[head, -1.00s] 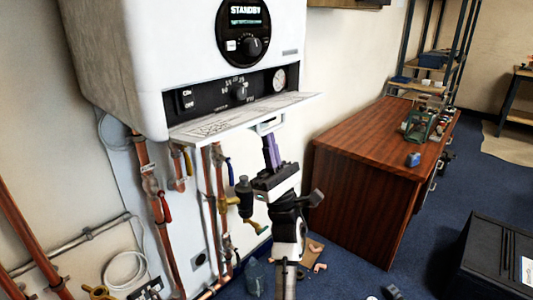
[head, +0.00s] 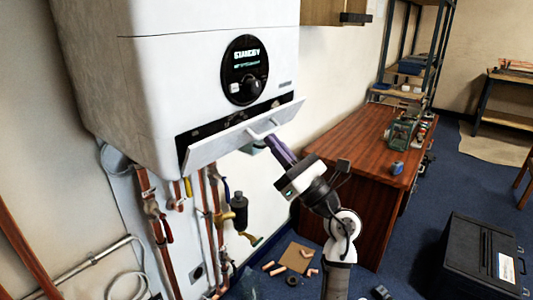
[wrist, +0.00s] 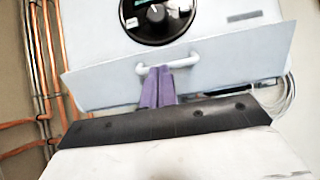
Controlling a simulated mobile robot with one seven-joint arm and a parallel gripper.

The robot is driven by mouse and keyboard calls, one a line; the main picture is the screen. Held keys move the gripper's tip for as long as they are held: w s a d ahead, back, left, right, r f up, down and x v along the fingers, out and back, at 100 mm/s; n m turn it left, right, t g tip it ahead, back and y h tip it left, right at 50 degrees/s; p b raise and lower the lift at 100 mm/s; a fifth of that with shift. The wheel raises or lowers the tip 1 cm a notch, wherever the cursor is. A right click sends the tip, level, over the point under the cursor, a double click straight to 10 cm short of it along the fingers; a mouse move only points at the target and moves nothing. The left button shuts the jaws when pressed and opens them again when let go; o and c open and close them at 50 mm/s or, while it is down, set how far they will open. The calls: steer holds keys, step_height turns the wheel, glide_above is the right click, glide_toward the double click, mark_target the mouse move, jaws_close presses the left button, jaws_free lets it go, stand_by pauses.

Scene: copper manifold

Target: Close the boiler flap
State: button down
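The boiler (head: 215,80) hangs on the wall at upper left in the head view. Its white flap (head: 225,138) is tilted, its free edge raised toward the boiler front, and hides most of the control strip. A gap with dark panel still shows above it. The flap also shows in the wrist view (wrist: 235,63), with its white handle (wrist: 185,63) near the middle. My gripper (head: 272,143) has purple fingers, close together, reaching the handle from below. In the wrist view the fingertips (wrist: 158,70) meet the handle bar; no grip around it is visible.
Copper pipes and valves (head: 207,215) run below the boiler at left. A wooden cabinet (head: 365,180) stands to the right of my arm. A black case (head: 485,255) is on the blue floor, and cardboard (head: 299,257) with small pipe pieces lies below.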

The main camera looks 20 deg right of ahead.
mark_target(268, 133)
steer(key=shift+w+a+r, duration=0.25)
steer(key=shift+r, duration=0.4)
steer(key=shift+w+a+r+b, duration=0.15)
steer(key=shift+w+r+b, duration=0.2)
steer(key=shift+r, duration=0.35)
steer(key=shift+w+a+r+b, duration=0.2)
steer(key=shift+w+r, duration=0.15)
steer(key=shift+r, duration=0.35)
